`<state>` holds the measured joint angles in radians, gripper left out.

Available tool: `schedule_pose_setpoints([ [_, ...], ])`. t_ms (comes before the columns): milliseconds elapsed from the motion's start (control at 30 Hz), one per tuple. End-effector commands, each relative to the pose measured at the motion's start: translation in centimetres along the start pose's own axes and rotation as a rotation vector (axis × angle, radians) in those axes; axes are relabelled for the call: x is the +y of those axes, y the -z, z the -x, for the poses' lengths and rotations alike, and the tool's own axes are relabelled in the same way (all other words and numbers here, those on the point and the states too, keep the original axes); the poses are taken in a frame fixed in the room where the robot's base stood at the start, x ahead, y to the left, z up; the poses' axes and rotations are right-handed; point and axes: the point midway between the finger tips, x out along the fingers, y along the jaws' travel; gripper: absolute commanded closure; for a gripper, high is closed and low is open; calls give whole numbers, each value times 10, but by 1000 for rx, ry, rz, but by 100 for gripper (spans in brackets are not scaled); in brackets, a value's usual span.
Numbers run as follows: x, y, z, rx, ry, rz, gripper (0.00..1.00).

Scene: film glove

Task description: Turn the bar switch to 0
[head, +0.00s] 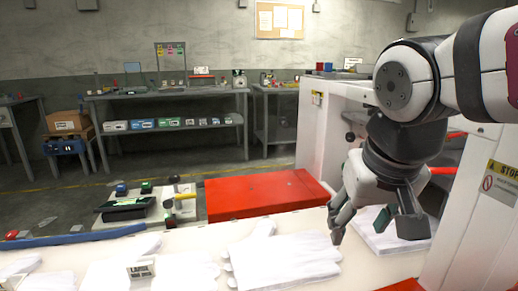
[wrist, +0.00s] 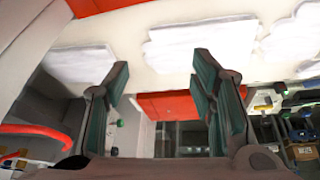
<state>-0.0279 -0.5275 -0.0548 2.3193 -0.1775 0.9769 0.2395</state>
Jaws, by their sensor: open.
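I cannot clearly make out the bar switch in either view. A small control panel (head: 145,207) with several coloured knobs and buttons stands behind the white table at the left in the head view; its markings are too small to read. My gripper (head: 373,222) is open and empty, pointing down over the right part of the table, well to the right of that panel. In the wrist view the two dark green finger pads of my gripper (wrist: 160,72) are spread apart with nothing between them.
White gloves (head: 285,260) lie on the white table, with a white stack (head: 378,238) beneath my gripper. A red block (head: 262,194) stands behind the table. White machine housings (head: 320,130) flank my arm. A bench (head: 170,92) stands at the back.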

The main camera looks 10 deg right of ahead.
Motion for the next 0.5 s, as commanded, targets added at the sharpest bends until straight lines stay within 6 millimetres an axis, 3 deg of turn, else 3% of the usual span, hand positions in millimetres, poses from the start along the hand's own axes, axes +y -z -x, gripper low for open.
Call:
schedule_pose_setpoints([
  [33, 3, 7, -25, -18, -27, -23, 49],
  [133, 18, 30, -55, -53, -110, -96, 49],
  [500, 86, 142, -116, -61, -534, -393, 49],
])
